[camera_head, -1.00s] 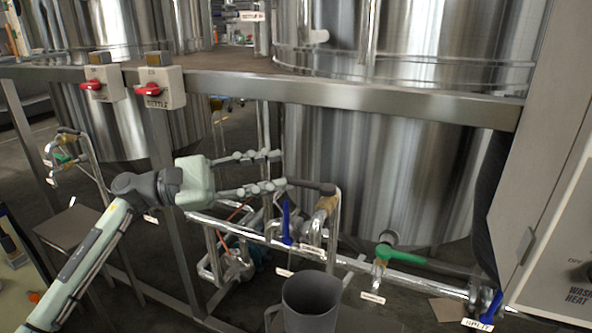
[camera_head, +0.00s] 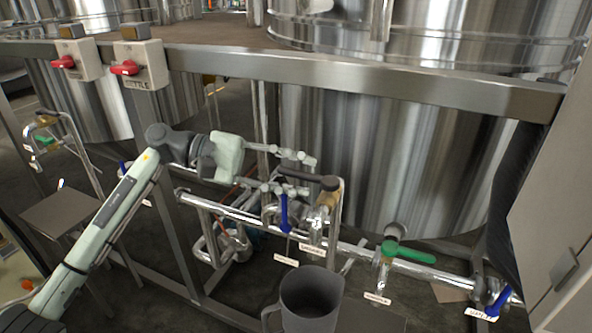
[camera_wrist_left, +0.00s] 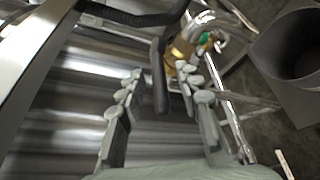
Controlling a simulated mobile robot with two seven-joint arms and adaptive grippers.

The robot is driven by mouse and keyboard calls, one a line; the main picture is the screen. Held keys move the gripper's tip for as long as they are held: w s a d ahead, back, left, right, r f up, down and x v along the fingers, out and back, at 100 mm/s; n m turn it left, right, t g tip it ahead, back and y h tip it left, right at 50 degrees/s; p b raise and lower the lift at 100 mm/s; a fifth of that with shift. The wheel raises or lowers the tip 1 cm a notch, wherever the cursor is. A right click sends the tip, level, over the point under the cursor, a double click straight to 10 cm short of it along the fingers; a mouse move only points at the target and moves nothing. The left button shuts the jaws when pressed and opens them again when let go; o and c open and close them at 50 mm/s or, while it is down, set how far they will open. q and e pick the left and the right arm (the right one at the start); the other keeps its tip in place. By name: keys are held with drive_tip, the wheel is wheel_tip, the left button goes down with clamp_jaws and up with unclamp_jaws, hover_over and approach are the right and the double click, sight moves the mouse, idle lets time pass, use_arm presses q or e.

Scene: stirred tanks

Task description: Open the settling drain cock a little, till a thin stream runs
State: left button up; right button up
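A brass cock (camera_head: 328,199) with a black lever (camera_head: 300,177) sits on a bent steel pipe in front of the tank; I cannot read its tag. My left gripper (camera_head: 313,174) is open at this lever. In the left wrist view the black lever (camera_wrist_left: 160,78) lies between my two spread fingers (camera_wrist_left: 165,88), nearer the left one, with the brass body beyond. I cannot tell whether a finger touches it. A grey jug (camera_head: 311,300) stands below and also shows in the wrist view (camera_wrist_left: 292,48). I see no stream. My right gripper is not in view.
A blue lever (camera_head: 285,213) hangs just left of the brass cock. A green-handled valve (camera_head: 405,252) and another blue handle (camera_head: 497,302) are to the right. A steel rail (camera_head: 350,80) crosses above, with red switches (camera_head: 124,68) at left.

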use_arm(q)
clamp_jaws()
idle(0.6)
